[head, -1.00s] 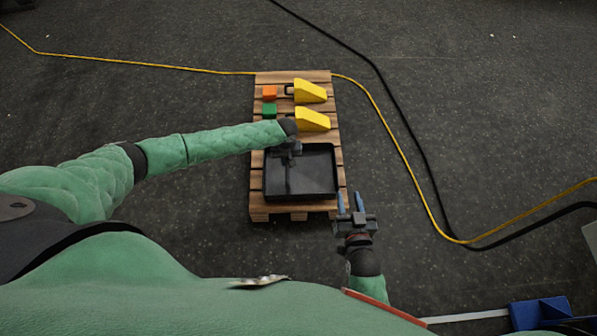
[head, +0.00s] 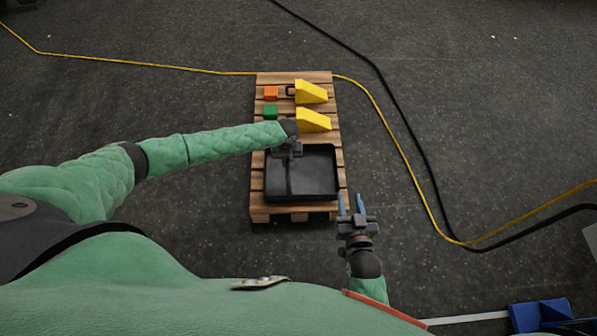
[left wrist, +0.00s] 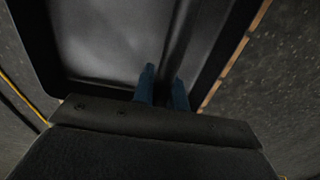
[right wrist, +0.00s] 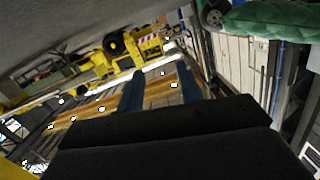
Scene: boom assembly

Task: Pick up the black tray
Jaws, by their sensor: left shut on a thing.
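The black tray (head: 315,178) lies flat on the near end of a wooden pallet in the head view. A raised divider runs along its inside, left of the middle. My left gripper (head: 288,157) is over the tray's far left part, pointing down. In the left wrist view its blue fingers (left wrist: 163,78) reach into the tray (left wrist: 110,40) on either side of the divider and are shut on it. The exact contact is hard to see. My right gripper (head: 351,203) is open and empty, beside the pallet's near right corner.
The wooden pallet (head: 257,197) also carries two yellow wedges (head: 312,92) (head: 313,121), an orange block (head: 271,93) and a green block (head: 270,111) beyond the tray. Yellow and black cables cross the floor to the right. A blue object (head: 540,315) is at bottom right.

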